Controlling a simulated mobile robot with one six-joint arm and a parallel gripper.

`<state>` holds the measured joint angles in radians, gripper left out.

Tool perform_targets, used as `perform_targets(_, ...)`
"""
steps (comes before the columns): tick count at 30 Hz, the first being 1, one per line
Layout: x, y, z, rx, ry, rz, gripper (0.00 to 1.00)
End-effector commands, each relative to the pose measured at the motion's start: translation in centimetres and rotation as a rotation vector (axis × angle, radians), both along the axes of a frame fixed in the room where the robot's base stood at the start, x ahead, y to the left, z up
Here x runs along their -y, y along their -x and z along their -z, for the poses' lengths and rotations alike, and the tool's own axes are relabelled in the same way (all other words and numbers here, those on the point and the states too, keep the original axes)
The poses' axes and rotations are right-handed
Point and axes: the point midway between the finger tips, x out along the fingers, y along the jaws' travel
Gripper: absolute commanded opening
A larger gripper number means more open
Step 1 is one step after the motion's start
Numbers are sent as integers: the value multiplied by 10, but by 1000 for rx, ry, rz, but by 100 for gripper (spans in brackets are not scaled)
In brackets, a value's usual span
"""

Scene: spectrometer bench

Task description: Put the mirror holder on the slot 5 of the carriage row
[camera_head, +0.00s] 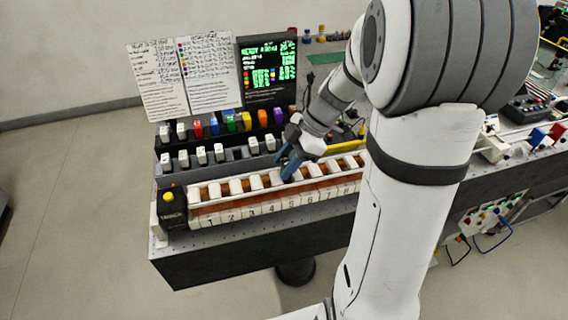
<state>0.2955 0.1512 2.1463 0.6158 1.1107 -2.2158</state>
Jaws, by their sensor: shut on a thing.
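The carriage row (270,208) is a long white and orange-brown rail along the bench front, with numbered white blocks 1 to 8. Slot 5 (291,202) is right of the row's middle. My gripper (290,168) points down over the back of the row near slots 5 and 6, and it is shut. A small dark blue-grey shape is at its tips. I take it to be the mirror holder, but its outline merges with the fingers. I cannot tell whether it touches the row.
Behind the row stand racks of white-topped pieces (202,154) and coloured pieces (230,121). Paper sheets (186,75) and a lit screen (269,62) stand behind. My arm covers the row's right end.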

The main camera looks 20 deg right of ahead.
Motion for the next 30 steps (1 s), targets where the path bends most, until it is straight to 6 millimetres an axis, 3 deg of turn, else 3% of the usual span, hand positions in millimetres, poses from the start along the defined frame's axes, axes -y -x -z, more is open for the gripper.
perform_targets(3, 0, 1, 11, -3, 0, -1, 14)
perform_targets(14, -1, 0, 15, 0, 1, -1, 14)
perform_targets(15, -1, 0, 14, 0, 1, -1, 39)
perform_targets(22, -1, 0, 13, -1, 1, -2, 58)
perform_targets(30, -1, 0, 12, -1, 1, -2, 58)
